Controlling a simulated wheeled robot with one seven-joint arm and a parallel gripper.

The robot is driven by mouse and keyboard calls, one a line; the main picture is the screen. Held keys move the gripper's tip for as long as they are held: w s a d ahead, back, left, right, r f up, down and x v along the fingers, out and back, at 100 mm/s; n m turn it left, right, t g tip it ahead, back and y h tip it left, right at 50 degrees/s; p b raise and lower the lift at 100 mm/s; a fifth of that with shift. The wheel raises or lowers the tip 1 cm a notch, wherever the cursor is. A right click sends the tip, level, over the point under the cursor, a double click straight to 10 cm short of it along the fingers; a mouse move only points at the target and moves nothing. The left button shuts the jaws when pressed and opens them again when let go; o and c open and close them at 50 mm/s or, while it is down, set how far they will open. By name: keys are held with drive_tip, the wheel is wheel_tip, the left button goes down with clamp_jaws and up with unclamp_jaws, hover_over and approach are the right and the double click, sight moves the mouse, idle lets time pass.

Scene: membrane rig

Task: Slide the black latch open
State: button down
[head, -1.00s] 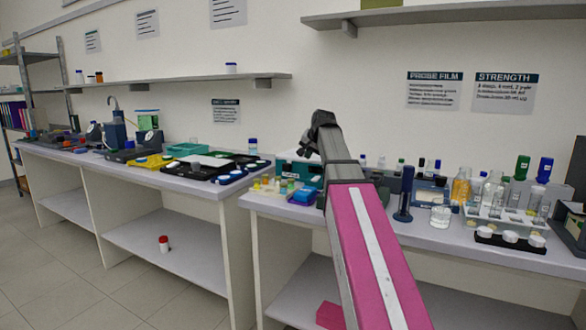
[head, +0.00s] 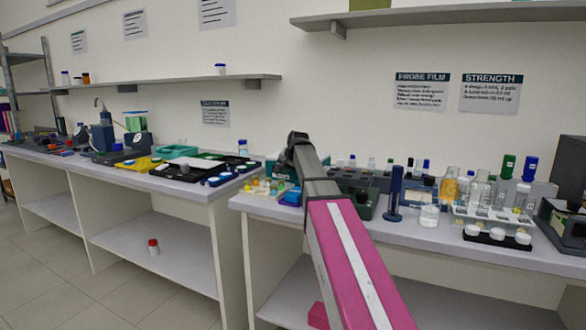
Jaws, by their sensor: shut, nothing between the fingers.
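The dark end of my arm with my gripper (head: 284,160) is in the middle of the head view, in front of the back of the right bench. It is small and dark; it looks shut, with nothing seen in it. A teal box (head: 271,168) shows partly behind it. A dark green case (head: 362,193) stands just right of my arm, partly covered by it. I cannot make out the black latch; it is too small or hidden behind my arm. I cannot tell whether my gripper touches anything.
Small yellow and blue items (head: 262,187) lie left of my arm. A dark blue upright tool (head: 394,192), a beaker (head: 429,216) and a white bottle rack (head: 492,218) stand to the right. A gap separates the left bench (head: 190,187) from this one.

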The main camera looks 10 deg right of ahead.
drive_tip(key=shift+w+a, duration=0.45)
drive_tip(key=shift+a, duration=0.15)
drive_tip(key=w+a, duration=0.2)
drive_tip(key=a, duration=0.1)
drive_tip(key=shift+w, duration=0.1)
drive_tip(key=s+d, duration=0.3)
drive_tip(key=shift+d+r, duration=0.15)
drive_tip(key=shift+d, duration=0.15)
drive_tip(key=v, duration=0.9)
drive_tip(key=shift+r, duration=0.3)
drive_tip(key=shift+s, duration=0.1)
